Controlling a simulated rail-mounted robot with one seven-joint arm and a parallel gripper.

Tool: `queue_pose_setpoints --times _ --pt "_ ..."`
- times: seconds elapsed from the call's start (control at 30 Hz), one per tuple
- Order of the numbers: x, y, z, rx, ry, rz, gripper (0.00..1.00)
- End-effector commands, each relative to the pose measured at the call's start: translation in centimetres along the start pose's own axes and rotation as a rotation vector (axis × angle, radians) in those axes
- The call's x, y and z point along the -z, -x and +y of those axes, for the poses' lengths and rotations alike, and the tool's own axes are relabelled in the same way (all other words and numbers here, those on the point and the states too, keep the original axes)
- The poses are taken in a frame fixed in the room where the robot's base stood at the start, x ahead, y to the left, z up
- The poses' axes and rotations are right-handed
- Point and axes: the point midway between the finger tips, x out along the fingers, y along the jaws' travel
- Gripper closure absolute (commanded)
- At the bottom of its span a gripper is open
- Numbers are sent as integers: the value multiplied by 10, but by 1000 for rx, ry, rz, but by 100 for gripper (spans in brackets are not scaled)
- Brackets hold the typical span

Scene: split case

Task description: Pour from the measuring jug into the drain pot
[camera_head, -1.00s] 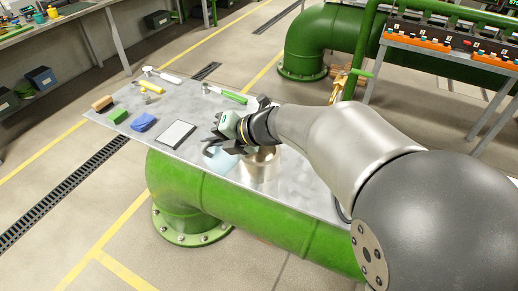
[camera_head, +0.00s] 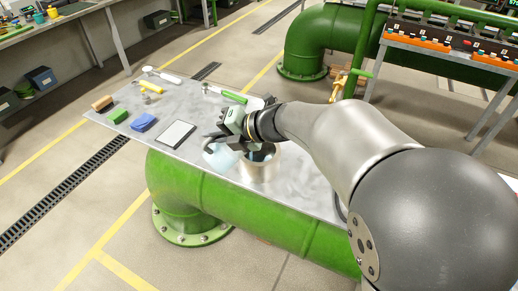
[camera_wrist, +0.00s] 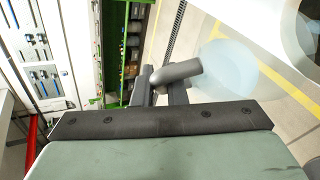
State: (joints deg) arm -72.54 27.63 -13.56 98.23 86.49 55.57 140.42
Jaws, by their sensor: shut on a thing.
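The measuring jug (camera_head: 218,157) is pale, translucent blue, held above the table at the left side of the pot in the head view. It also shows as a pale blue shape in the wrist view (camera_wrist: 232,72). My gripper (camera_wrist: 166,84) is shut on its grey handle; in the head view the gripper (camera_head: 224,138) partly hides the jug. The jug looks tilted, but I cannot tell how far. The drain pot (camera_head: 259,171) is a metal cylinder standing on the table, its open top partly under my gripper. A dark bluish patch shows inside its mouth.
The grey table (camera_head: 190,95) carries a white-topped tablet (camera_head: 177,134), a blue block (camera_head: 143,122), a green block (camera_head: 117,115), a brown brush (camera_head: 102,103) and several tools at the back. A green pipe (camera_head: 230,205) runs along the table's front.

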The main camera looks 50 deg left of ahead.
Motion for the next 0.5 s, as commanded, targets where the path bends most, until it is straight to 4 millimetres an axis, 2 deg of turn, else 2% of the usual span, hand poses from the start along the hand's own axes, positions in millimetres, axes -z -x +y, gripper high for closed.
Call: queue_pose_setpoints --times 0.5 --pt "-3 3 3 -28 -25 7 100"
